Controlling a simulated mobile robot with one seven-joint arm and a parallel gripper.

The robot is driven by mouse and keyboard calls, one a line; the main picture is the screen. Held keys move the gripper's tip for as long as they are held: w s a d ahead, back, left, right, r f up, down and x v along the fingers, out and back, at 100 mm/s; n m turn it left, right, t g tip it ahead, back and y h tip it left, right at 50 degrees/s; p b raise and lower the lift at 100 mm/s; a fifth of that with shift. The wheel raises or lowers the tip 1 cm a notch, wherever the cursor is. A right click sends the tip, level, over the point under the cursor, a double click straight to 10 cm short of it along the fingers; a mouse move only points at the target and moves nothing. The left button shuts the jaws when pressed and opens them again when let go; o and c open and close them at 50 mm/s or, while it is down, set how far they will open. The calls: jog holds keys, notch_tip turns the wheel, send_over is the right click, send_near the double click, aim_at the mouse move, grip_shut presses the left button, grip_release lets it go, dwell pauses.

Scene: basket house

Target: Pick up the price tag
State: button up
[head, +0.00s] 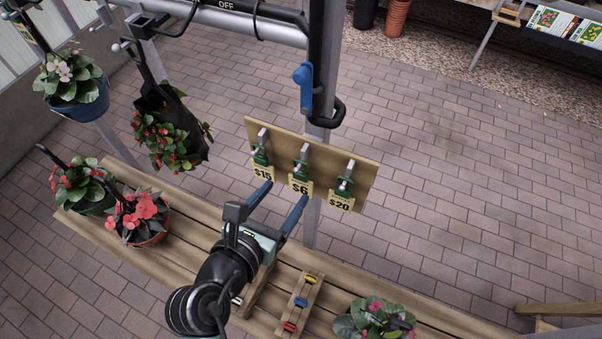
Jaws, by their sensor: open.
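Three yellow price tags hang from green clips on hooks along a wooden board (366,178). The left price tag (263,173) reads $15, the middle price tag (300,187) reads $6, and the right price tag (341,203) reads $20. My gripper (283,200) is open, with two blue fingers pointing up toward the board. In the picture, its left fingertip is just below the $15 tag and its right fingertip just below the $6 tag. Nothing shows between the fingers. I cannot tell the exact depth gap between the fingertips and the tags.
A slatted wooden bench (190,225) runs below my arm, with potted flowers (143,215) at left and a plant (375,318) at lower right. A small rack (300,303) holds coloured pieces. A grey post (318,150) stands behind the board.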

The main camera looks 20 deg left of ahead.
aim_at(299, 177)
jog(key=shift+p+x, duration=0.8)
jog(key=shift+x, duration=2.95)
jog(key=shift+d+r, duration=0.1)
jog(key=shift+d, duration=0.1)
jog(key=c, duration=0.6)
jog(key=shift+c, duration=0.2)
jog(key=shift+r, duration=0.1)
